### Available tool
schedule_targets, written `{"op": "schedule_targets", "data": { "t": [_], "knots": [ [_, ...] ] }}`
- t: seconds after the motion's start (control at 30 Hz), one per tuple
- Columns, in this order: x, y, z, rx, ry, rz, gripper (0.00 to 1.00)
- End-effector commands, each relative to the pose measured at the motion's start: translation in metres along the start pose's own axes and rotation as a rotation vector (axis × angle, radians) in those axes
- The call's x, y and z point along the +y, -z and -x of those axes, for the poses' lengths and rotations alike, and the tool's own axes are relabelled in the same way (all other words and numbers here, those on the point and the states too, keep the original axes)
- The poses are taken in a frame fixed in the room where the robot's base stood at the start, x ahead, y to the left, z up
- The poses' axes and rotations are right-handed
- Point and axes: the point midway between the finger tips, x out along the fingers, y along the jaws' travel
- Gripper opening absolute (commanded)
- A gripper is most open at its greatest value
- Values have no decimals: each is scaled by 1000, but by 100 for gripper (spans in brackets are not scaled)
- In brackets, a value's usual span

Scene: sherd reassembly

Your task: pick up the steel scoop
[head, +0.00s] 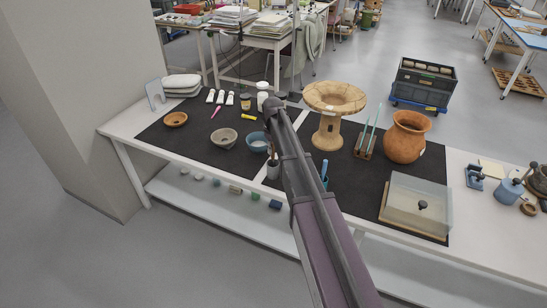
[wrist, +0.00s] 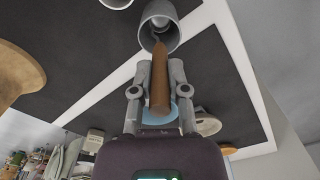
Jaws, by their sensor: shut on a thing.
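The steel scoop shows its brown handle (wrist: 159,78) in the wrist view, between the two fingers of my gripper (wrist: 156,92). My gripper is shut on this handle. The handle's far end runs into the mouth of a grey cup (wrist: 172,39), where a small grey part shows; the scoop's head is mostly hidden there. In the head view the grey cup (head: 272,172) stands on the dark mat, with a bit of the brown handle (head: 273,155) above its rim. My arm hides most of my gripper in that view.
A blue bowl (head: 257,144) and a grey bowl (head: 223,138) stand close by on the left.

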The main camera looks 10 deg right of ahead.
Motion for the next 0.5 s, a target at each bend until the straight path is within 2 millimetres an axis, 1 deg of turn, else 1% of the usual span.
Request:
{"op": "schedule_targets", "data": {
  "t": [0.27,0.5],
  "knots": [
    [0,0,6,0,0,0,0],
    [0,0,23,0,0,0,0]
  ]
}}
